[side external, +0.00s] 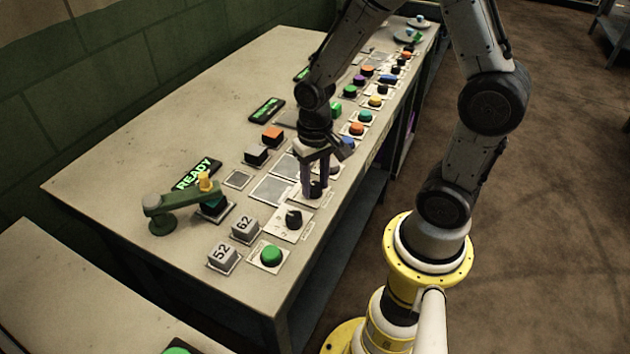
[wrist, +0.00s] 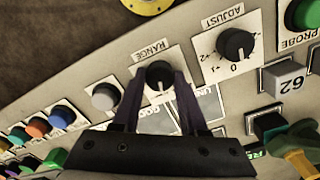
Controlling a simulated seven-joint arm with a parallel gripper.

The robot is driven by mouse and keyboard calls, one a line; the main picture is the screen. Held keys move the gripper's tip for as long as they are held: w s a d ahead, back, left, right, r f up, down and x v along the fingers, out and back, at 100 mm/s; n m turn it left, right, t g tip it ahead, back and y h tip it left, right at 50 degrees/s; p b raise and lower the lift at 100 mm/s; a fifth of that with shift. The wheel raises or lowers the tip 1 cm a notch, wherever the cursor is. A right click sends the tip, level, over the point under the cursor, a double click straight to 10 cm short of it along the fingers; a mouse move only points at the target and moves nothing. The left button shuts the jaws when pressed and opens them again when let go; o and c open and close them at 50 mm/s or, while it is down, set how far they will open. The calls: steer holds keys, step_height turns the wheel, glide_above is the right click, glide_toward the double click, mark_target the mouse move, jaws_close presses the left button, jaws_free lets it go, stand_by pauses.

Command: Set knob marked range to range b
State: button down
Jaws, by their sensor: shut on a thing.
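The black range knob (wrist: 158,75) sits on a white plate whose RANGE label appears upside down in the wrist view. Its white pointer line points toward the bottom of that view, toward my gripper's palm. My gripper (wrist: 157,88) is shut on the knob, with one dark purple finger on each side. In the side external view, my gripper (side external: 316,186) reaches down onto the range knob (side external: 317,191) near the table's front edge. The fingers cover much of the plate, and I cannot read the position marks around the knob.
The black ADJUST knob (wrist: 236,45) is close beside, on its own plate. A green PROBE button (side external: 271,256), number blocks 52 and 62 (side external: 245,229), and a green lever arm (side external: 180,204) stand nearby. Several coloured buttons line the table (side external: 110,160) farther back.

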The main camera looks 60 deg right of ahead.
mark_target(315, 187)
steer(key=shift+m, duration=1.1)
steer(key=shift+c, duration=2.2)
jaws_free()
step_height(315, 187, up, 14)
steer(key=s+a+r+n+t, duration=0.3)
steer(key=s+r+n+t, duration=0.2)
steer(key=s+n, duration=0.3)
steer(key=shift+s+a+t, duration=0.2)
steer(key=shift+s+t, duration=0.1)
steer(key=shift+s, duration=0.55)
